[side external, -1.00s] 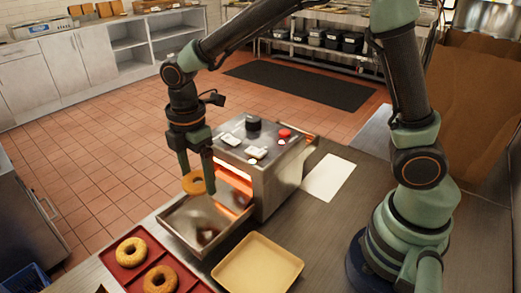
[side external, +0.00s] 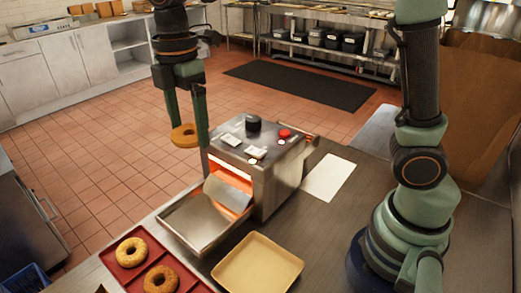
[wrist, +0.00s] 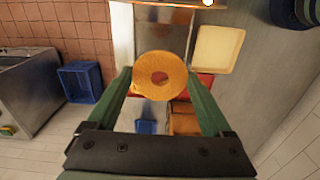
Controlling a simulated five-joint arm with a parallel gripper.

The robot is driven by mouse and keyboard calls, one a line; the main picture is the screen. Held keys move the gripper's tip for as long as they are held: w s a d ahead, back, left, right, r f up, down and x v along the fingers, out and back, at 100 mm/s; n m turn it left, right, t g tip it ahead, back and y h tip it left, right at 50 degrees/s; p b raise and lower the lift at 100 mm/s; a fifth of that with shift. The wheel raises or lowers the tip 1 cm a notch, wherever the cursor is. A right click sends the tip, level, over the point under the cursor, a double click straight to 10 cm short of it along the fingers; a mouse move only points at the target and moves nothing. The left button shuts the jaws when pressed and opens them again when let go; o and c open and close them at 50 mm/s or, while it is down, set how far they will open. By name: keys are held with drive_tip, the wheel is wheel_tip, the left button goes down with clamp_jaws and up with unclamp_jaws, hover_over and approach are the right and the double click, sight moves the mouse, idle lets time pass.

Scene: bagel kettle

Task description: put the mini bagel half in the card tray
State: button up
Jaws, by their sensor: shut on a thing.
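The card tray (side external: 258,264) is a shallow, pale yellow tray on the counter in front of the toaster, and looks empty. It also shows in the wrist view (wrist: 217,48), above and right of the bagel half.
A steel toaster (side external: 262,165) with a glowing opening and an empty catch tray (side external: 205,222) stands behind the card tray. A red tray (side external: 127,262) with whole bagels sits at the front left. A white sheet (side external: 328,177) lies right of the toaster.

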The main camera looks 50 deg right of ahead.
drive_tip(key=s+a+f, duration=0.3)
drive_tip(key=s+f, duration=0.5)
drive_tip(key=f, duration=0.3)
hover_over(259, 275)
wheel_tip(259, 275, down, 8)
drive_tip(key=shift+f, duration=2.65)
drive_tip(key=o, duration=1.2)
drive_tip(key=shift+r, duration=0.1)
